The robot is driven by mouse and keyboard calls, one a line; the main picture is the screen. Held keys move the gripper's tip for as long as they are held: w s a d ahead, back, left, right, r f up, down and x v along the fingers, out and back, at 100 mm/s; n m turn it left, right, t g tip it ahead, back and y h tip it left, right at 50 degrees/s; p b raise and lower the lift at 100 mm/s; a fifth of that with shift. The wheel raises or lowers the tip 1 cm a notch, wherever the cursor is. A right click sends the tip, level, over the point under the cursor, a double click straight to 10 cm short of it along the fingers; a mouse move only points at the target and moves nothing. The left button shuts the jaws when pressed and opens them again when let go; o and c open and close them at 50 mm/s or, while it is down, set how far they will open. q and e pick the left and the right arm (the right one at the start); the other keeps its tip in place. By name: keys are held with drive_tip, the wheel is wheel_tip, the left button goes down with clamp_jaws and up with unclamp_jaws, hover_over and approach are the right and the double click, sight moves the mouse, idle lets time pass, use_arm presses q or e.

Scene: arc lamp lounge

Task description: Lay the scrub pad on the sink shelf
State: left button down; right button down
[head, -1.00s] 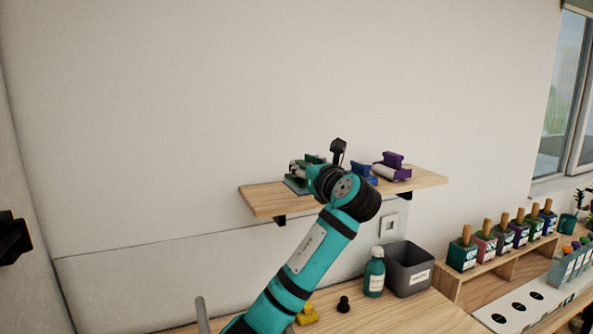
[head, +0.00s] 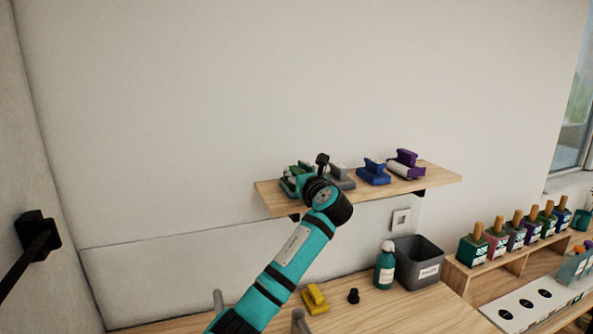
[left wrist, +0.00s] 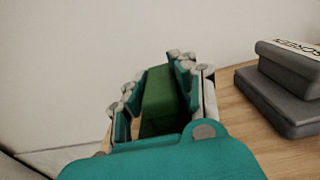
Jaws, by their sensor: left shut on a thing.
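The wooden wall shelf (head: 440,180) is in the middle of the head view. My left gripper (head: 298,178) is at its left end, partly hidden by my wrist. In the left wrist view the gripper (left wrist: 160,80) is shut on a green block (left wrist: 160,100), which I take for the scrub pad. Its underside is hidden, so I cannot tell whether it touches the shelf.
Right of the gripper, the shelf holds a grey block (head: 341,177), a blue block (head: 373,173) and a purple-and-white one (head: 404,164). Below are a yellow block (head: 314,298), a teal bottle (head: 385,266) and a grey bin (head: 419,262). The shelf's right end is bare.

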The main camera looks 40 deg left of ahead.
use_arm(q)
drive_tip(key=shift+f, duration=0.1)
drive_tip(key=c, duration=1.1)
unclamp_jaws()
drive_tip(key=p+v, duration=0.5)
drive_tip(key=v, duration=0.7)
drive_tip(key=shift+p, duration=0.3)
